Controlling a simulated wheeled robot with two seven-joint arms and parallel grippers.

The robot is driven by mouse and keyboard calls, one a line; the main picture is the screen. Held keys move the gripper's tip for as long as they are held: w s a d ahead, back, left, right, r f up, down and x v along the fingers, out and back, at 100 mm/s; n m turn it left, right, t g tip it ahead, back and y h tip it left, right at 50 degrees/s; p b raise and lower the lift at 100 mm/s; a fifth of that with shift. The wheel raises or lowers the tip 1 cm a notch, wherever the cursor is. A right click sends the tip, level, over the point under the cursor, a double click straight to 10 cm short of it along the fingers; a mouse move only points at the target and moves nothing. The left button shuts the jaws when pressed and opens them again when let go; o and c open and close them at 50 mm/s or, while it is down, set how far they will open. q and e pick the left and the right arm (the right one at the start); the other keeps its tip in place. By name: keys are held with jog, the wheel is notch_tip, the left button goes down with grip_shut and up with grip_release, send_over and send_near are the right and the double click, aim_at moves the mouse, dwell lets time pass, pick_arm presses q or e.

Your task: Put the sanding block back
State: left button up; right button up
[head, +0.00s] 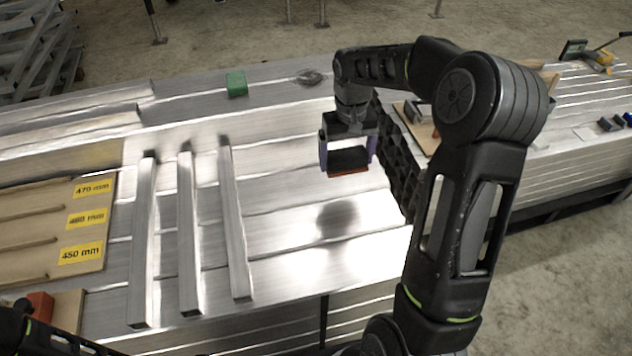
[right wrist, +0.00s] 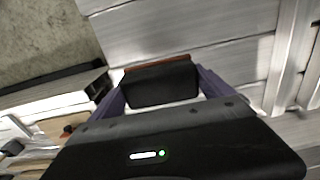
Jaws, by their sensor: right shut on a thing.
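The sanding block (head: 348,162) is black on top with a reddish-brown lower layer. My right gripper (head: 348,158) is shut on it and holds it above the metal planks, with a dark shadow below. In the right wrist view the block (right wrist: 160,84) sits between the purple fingers of the gripper (right wrist: 158,90), its brown edge at the far side. My left arm shows only as a dark part at the lower left corner of the head view; its gripper is out of sight.
Three aluminium bars (head: 188,235) lie on the planks at left. A board with yellow length labels (head: 82,252) is further left. A green block (head: 236,84) lies at the back. A dark gap with black crates (head: 398,160) is right of the held block. Bare planks lie below it.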

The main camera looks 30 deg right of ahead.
jog(key=shift+w, duration=0.1)
send_over(343, 193)
jog(key=shift+f, duration=3.15)
jog(key=shift+f+b, duration=0.35)
jog(key=shift+f, duration=1.5)
jog(key=shift+f, duration=0.1)
jog(key=o, duration=1.2)
jog(key=shift+c, duration=0.2)
